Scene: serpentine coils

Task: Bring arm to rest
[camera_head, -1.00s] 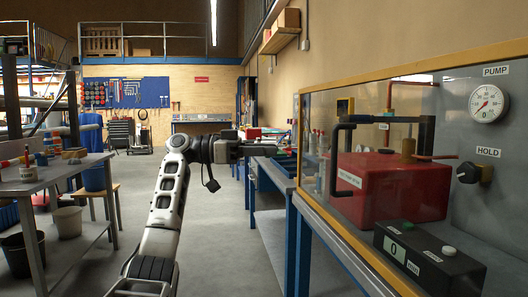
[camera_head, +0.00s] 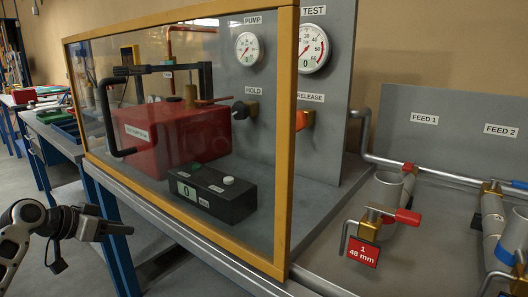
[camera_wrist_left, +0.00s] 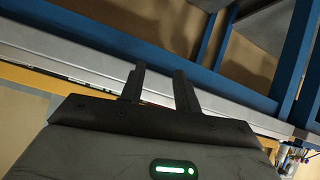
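My left arm shows at the lower left of the head view, with its gripper (camera_head: 128,229) pointing right, out in front of the bench's blue legs. In the left wrist view the two dark fingers of the left gripper (camera_wrist_left: 159,78) stand apart with nothing between them, so it is open and empty. Blue frame bars and a pale bench edge lie beyond the fingers there. My right arm and gripper are in neither view.
A yellow-framed clear guard (camera_head: 283,140) stands on the bench, with a red box (camera_head: 180,135) and a black counter box (camera_head: 212,192) behind it. Feed pipes with a red-handled valve (camera_head: 407,217) are at the right. Floor is open at the lower left.

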